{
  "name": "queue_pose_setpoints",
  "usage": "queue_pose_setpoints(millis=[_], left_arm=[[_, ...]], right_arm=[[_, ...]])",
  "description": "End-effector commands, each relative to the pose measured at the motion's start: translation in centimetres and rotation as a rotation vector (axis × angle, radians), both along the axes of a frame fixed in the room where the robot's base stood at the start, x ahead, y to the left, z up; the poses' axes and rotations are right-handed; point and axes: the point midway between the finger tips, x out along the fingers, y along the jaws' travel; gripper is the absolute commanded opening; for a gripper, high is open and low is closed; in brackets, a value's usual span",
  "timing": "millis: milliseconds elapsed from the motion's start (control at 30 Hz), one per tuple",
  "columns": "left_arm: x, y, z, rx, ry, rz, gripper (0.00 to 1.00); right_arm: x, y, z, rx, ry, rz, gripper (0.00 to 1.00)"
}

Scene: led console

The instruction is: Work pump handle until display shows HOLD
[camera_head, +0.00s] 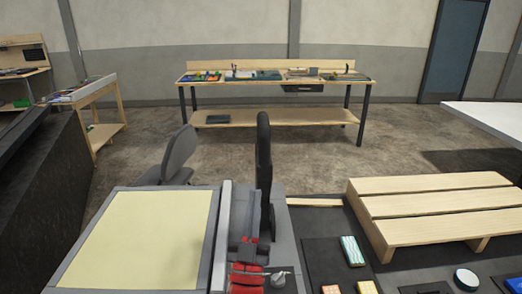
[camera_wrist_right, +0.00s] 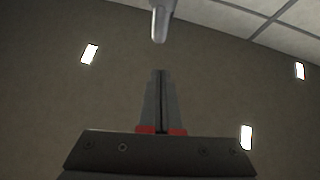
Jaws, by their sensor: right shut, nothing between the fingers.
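A dark upright lever with a rounded top, which looks like the pump handle (camera_head: 264,140), stands at the centre of the head view. My right gripper (camera_head: 252,222), grey with red parts, is just in front of its lower part; I cannot tell whether they touch. In the right wrist view the gripper (camera_wrist_right: 160,76) is shut and empty, pointing toward a grey rounded rod end (camera_wrist_right: 160,22), with a gap between. A flat pale yellow panel (camera_head: 140,238) lies left of the lever. No display text is readable. My left gripper is not in view.
A slatted wooden platform (camera_head: 430,205) stands at the right, with several small coloured items on the dark surface before it. A grey chair back (camera_head: 180,152) is behind the panel. A workbench (camera_head: 275,80) stands at the back, with open floor before it.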

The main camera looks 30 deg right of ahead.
Motion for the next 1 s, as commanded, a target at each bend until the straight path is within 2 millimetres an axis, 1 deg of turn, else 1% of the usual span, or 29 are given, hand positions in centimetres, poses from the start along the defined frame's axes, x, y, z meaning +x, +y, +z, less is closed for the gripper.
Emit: queue_pose_setpoints(millis=[167, 267, 433, 700, 767, 800, 900, 1000], left_arm=[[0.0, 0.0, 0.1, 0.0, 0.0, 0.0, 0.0], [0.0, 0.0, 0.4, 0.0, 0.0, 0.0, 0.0], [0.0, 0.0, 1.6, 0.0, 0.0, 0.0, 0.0], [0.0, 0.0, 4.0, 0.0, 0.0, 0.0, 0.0], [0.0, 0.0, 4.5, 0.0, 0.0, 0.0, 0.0], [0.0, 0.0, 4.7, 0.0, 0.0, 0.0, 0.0], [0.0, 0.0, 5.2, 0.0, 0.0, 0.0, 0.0], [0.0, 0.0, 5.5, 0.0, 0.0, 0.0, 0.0]], right_arm=[[0.1, -0.1, 0.1, 0.002, -0.001, 0.001, 0.0], [0.4, -0.4, 0.7, 0.001, -0.004, 0.0, 0.0], [1.8, -1.8, 2.8, -0.001, -0.007, -0.003, 0.0], [5.2, -4.9, 6.7, 0.0, -0.006, -0.002, 0.0], [5.9, -5.5, 7.4, 0.001, -0.003, -0.003, 0.0], [6.5, -5.9, 7.0, 0.002, 0.001, -0.002, 0.0], [7.4, -6.9, 6.7, 0.003, 0.001, -0.002, 0.0], [8.1, -7.4, 6.5, 0.002, 0.001, 0.001, 0.0]])
